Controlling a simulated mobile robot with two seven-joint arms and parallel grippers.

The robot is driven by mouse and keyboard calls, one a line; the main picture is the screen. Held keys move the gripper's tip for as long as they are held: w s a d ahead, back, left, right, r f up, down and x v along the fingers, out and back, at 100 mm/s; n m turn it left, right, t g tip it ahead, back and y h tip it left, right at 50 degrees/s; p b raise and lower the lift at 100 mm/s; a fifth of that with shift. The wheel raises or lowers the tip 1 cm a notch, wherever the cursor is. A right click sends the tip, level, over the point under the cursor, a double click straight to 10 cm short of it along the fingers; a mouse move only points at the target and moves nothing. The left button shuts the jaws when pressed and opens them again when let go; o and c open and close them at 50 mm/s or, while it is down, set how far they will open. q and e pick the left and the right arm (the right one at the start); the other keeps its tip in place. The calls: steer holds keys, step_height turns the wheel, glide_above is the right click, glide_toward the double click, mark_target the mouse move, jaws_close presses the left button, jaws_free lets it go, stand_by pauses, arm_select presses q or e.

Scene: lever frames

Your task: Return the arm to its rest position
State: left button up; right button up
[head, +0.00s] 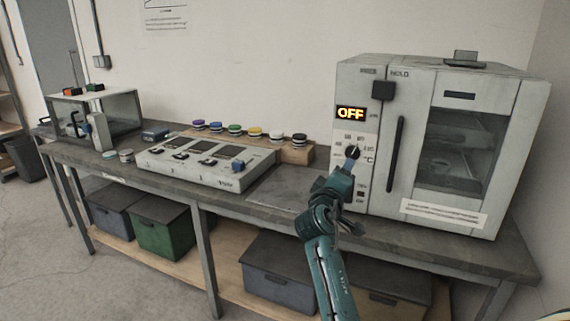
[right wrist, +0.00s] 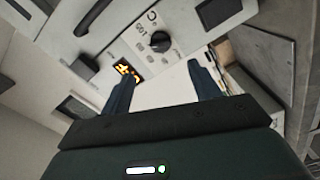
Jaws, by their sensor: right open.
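My right arm reaches up from the bottom of the head view, with its gripper (head: 351,165) in front of the oven's control panel. In the right wrist view the gripper (right wrist: 162,78) is open, its two dark fingers spread with nothing between them. The black round knob (right wrist: 160,42) lies beyond the fingertips, apart from them in that picture. In the head view the knob (head: 352,152) is close to the fingertips, and I cannot tell the gap there. The oven (head: 445,72) shows OFF on its lit display (head: 351,114). My left gripper is not in view.
The oven door, with its dark handle (head: 396,152), is shut. A grey panel device (head: 205,160) and a rack of coloured round pieces (head: 296,152) stand left on the workbench (head: 440,236). A clear-sided box (head: 120,106) is farther left. Bins (head: 281,272) sit on the lower shelf.

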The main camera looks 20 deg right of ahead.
steer(key=s+a+f+n+t+y+p, duration=0.1)
steer(key=s+a+f+y+p, duration=0.2)
steer(key=s+a+f+y, duration=0.4)
steer(key=s+a+f+n+t+y+p, duration=0.1)
steer(key=s+a+f+y+p, duration=0.15)
steer(key=a+f, duration=0.5)
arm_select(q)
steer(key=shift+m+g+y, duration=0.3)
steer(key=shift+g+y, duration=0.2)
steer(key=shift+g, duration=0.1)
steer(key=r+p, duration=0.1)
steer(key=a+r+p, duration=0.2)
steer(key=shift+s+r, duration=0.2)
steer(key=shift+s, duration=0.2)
arm_select(e)
steer(key=s+a+f+m+g+y, duration=0.1)
steer(key=s+a+f+y, duration=0.2)
steer(key=s, duration=0.6)
steer(key=s+a+f+m+g+y, duration=0.1)
steer(key=s+a+f+y, duration=0.3)
steer(key=s+a, duration=0.4)
steer(key=shift+s+a+f+m+g, duration=0.2)
steer(key=shift+s+f+m+g, duration=0.2)
steer(key=shift+s+g, duration=0.5)
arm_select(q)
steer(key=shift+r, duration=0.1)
arm_select(e)
steer(key=shift+s, duration=0.15)
